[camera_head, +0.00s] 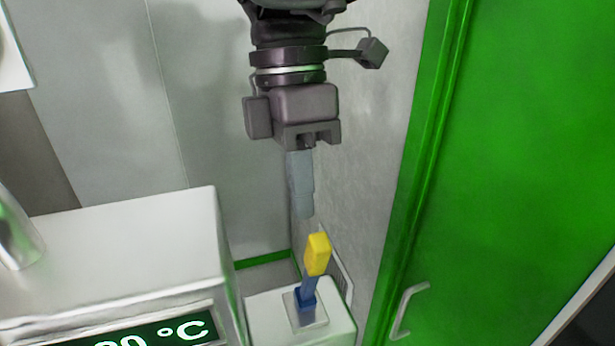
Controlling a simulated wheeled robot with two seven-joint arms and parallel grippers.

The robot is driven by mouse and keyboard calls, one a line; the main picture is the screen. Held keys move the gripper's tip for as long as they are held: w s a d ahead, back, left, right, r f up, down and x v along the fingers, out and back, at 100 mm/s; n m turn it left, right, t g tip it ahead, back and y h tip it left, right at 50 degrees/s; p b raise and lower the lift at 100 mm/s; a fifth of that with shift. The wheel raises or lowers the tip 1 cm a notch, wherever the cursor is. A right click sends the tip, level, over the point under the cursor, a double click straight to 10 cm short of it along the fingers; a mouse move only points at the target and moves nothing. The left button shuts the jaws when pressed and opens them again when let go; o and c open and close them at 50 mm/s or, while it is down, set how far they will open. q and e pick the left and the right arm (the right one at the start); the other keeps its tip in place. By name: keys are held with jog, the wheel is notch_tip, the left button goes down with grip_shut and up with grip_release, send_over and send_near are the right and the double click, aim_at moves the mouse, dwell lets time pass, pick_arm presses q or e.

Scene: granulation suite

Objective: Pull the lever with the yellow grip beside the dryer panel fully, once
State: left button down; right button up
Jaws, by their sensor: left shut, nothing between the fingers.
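The lever's yellow grip (318,254) stands up on a blue stem (308,296), which rises from a small grey plate on a white box (267,316). The lever leans slightly to the right. The dryer panel (160,335) is at the lower left, with a dark display reading in °C, partly cut off by the frame edge. My left gripper (303,214) points down from the top, its fingers shut and empty. The fingertips are just above the yellow grip in the picture, with a small gap between them. My right gripper is out of view.
A white cabinet top (110,245) spreads left of the lever, with a shiny metal object (17,238) at its left edge. A large green door (520,150) with a metal handle (408,308) stands at right. Grey walls close off the back.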

pick_arm(q)
jog(key=shift+s+d+f, duration=0.15)
jog(key=shift+s+d, duration=0.05)
jog(key=shift+s, duration=0.4)
jog(key=shift+s+d+f, duration=0.15)
jog(key=shift+s+d, duration=0.05)
jog(key=shift+s, duration=0.4)
